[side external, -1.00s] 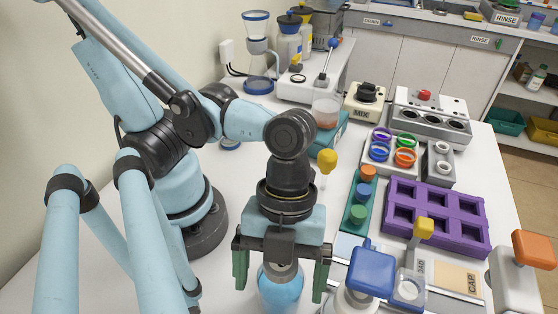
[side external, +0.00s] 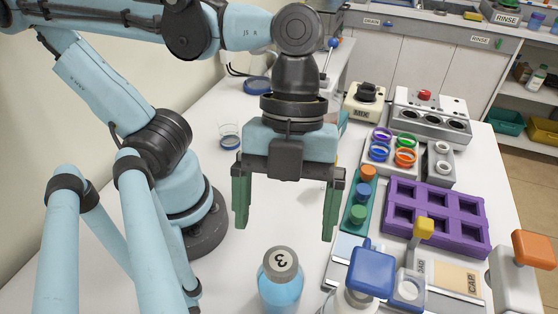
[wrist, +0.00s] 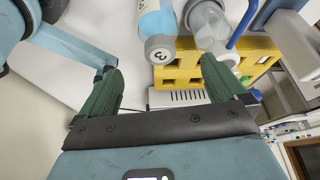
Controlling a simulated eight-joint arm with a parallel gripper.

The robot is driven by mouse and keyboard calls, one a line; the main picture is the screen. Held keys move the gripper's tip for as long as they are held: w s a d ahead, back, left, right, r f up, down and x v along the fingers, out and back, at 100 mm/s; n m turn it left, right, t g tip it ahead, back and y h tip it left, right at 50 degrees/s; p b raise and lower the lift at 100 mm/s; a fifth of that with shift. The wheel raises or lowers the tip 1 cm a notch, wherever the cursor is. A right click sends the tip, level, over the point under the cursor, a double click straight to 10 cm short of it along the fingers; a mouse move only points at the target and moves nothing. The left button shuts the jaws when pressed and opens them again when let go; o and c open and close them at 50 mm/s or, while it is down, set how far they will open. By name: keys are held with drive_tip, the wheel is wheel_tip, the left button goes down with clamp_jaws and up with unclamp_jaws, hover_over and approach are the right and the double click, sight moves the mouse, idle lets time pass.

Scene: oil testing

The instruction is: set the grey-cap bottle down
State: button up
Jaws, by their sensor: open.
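The grey-cap bottle (side external: 281,283) holds blue liquid and has a "3" on its cap. It stands upright on the white table near the front edge of the side view. It also shows in the wrist view (wrist: 157,30), with its cap toward my gripper. My gripper (side external: 285,215) is open and empty, above the bottle and clear of its cap. In the wrist view the two green fingers (wrist: 158,78) are spread wide with nothing between them. The bottle's base is cut off by the frame in the side view.
A blue-topped dispenser bottle (side external: 368,270) stands close to the right of the bottle. A purple rack (side external: 462,232) and a green strip with coloured caps (side external: 350,226) lie farther right. The table left of the bottle is bare. A yellow block rack (wrist: 195,68) shows in the wrist view.

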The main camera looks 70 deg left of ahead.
drive_tip(key=w+a+f+n+t+y, duration=0.3)
drive_tip(key=w+a+n+t, duration=0.6)
drive_tip(key=w+a+n, duration=0.7)
drive_tip(key=a+n, duration=0.2)
drive_tip(key=n, duration=0.6)
drive_tip(key=shift+w+n+t+y, duration=0.4)
